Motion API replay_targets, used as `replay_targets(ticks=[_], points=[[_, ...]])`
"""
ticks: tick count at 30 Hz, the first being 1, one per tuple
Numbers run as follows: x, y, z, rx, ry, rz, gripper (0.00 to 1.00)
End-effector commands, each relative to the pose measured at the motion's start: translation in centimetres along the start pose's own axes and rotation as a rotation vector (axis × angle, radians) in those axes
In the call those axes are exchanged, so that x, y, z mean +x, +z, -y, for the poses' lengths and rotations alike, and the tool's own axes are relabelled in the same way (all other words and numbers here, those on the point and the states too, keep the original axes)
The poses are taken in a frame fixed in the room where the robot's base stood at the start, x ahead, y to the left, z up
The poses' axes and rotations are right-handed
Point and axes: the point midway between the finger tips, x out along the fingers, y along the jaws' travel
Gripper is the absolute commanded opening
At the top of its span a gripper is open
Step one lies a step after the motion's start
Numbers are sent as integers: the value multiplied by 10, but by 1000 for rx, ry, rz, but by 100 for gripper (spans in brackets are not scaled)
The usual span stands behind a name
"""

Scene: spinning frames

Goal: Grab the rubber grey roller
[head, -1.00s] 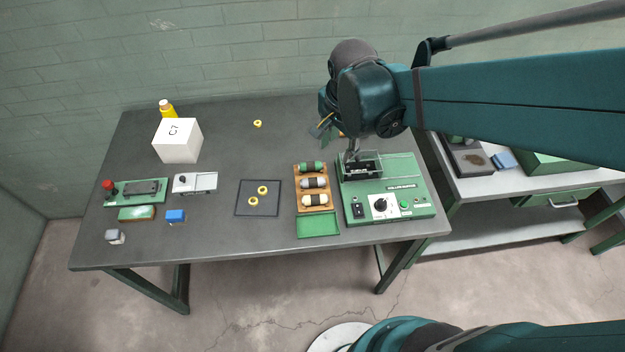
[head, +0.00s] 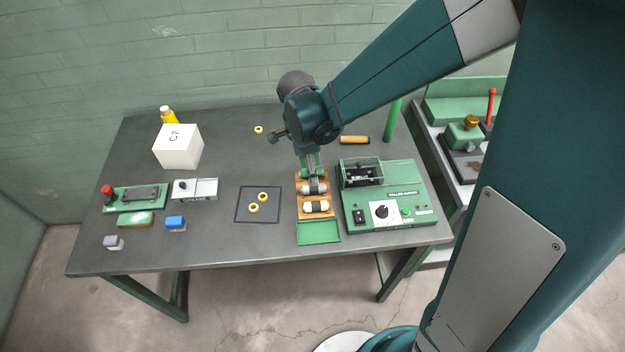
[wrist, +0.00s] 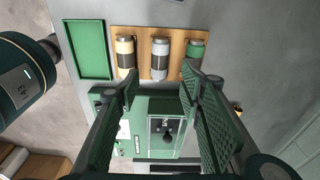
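The grey roller (head: 314,188) lies in the middle of a wooden rack (head: 302,211), with a dark band around its middle. In the wrist view the grey roller (wrist: 160,47) lies between a cream roller (wrist: 125,52) and a green roller (wrist: 195,50). The cream roller (head: 317,206) is nearest the front in the head view, where my gripper (head: 311,172) covers the green one. My gripper (wrist: 160,84) is open and empty, its two fingers wide apart. The grey roller is beyond the fingertips, roughly centred between them; the exact height gap cannot be told.
A green machine (head: 410,213) with a knob stands right of the rack. An empty green tray (head: 319,233) adjoins the rack's front. A tan cylinder (head: 354,140) lies behind the machine.

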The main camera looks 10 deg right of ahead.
Motion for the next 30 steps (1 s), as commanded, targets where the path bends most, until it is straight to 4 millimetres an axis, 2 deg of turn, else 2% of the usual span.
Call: replay_targets(ticks=[4,18,30], points=[[7,4,1,30,11,-6,38],[10,5,1,37,13,-7,38],[33,5,1,36,13,-7,38]])
